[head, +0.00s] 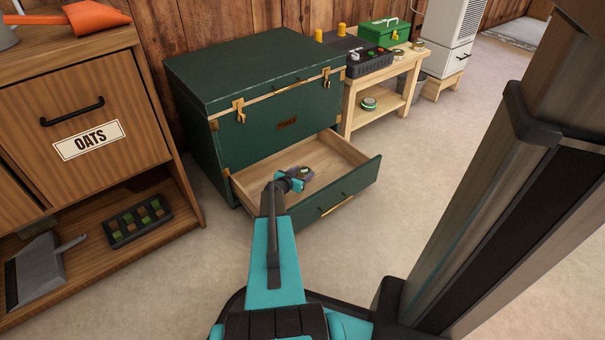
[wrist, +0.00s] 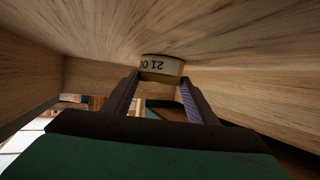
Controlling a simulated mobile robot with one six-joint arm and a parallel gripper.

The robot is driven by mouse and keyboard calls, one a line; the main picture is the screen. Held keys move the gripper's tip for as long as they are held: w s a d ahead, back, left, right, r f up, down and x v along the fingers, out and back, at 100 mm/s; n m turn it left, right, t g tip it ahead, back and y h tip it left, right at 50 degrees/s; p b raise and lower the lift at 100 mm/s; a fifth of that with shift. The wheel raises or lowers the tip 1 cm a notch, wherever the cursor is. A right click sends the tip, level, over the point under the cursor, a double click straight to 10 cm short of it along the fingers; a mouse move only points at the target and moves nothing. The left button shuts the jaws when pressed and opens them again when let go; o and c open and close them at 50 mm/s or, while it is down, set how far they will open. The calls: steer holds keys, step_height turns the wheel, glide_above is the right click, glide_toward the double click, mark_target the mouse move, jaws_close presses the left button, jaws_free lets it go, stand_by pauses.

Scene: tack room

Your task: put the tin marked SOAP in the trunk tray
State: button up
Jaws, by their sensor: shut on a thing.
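The green trunk (head: 265,110) has its wooden tray (head: 318,150) pulled out like a drawer from its lower front. My gripper (head: 299,176) reaches into the tray and is shut on a small round tin (head: 305,171) with a bit of green on top. In the wrist view the tin (wrist: 162,69) sits between my two dark fingers (wrist: 160,90), against or very close to the tray's wooden floor (wrist: 210,45).
A wooden bench (head: 372,85) right of the trunk holds a green toolbox (head: 384,31), a black device and small tins; a green-topped tin (head: 369,103) is on its lower shelf. The OATS cabinet (head: 90,125) stands left. Open floor lies right of the tray.

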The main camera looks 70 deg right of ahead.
steer(key=shift+f, duration=0.1)
steer(key=o, duration=1.2)
steer(key=shift+c, duration=0.2)
steer(key=shift+r, duration=0.25)
steer(key=shift+p+v, duration=1.05)
steer(key=shift+v, duration=2.65)
